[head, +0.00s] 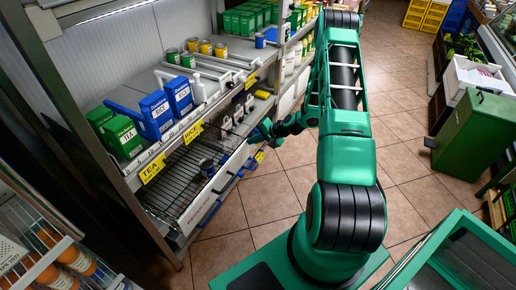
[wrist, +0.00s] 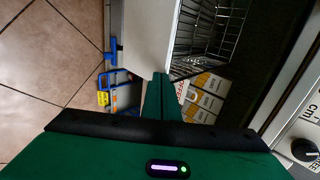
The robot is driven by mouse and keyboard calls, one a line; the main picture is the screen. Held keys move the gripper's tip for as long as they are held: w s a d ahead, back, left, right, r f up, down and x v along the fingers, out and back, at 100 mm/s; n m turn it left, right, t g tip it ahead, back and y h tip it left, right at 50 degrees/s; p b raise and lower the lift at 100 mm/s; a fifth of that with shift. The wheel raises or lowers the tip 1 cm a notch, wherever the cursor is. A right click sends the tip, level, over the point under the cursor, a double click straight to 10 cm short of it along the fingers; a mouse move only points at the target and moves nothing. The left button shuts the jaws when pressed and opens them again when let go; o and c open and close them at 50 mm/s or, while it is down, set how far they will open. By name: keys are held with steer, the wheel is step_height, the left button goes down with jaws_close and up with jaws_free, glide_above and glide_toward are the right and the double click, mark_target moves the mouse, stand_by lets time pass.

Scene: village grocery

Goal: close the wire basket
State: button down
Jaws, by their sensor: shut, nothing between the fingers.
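The wire basket (head: 172,196) is a dark wire pull-out under the shelf with the yellow tags, and it stands out from the shelving. Its white front panel (head: 214,192) faces the aisle. A dark can-like item (head: 207,168) shows in it. My gripper (head: 264,132) is shut and empty, near the panel's far end. In the wrist view the shut fingers (wrist: 161,92) are at the near end of the white panel (wrist: 150,35), with the basket's wires (wrist: 208,32) to its right. I cannot tell whether they touch it.
Blue rice boxes (head: 155,112) and green tea boxes (head: 123,136) stand on the shelf above. In the wrist view, white-and-yellow boxes (wrist: 207,95) lie beyond the fingers. A green bin (head: 470,130) stands at right.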

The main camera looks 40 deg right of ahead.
steer(key=w+a, duration=0.6)
steer(key=w, duration=0.6)
steer(key=shift+r, duration=0.2)
steer(key=shift+w+a, duration=0.15)
steer(key=s+d+r, duration=0.5)
steer(key=s+r, duration=0.1)
steer(key=s, duration=0.5)
steer(key=shift+d+r, duration=0.15)
steer(key=shift+d, duration=0.25)
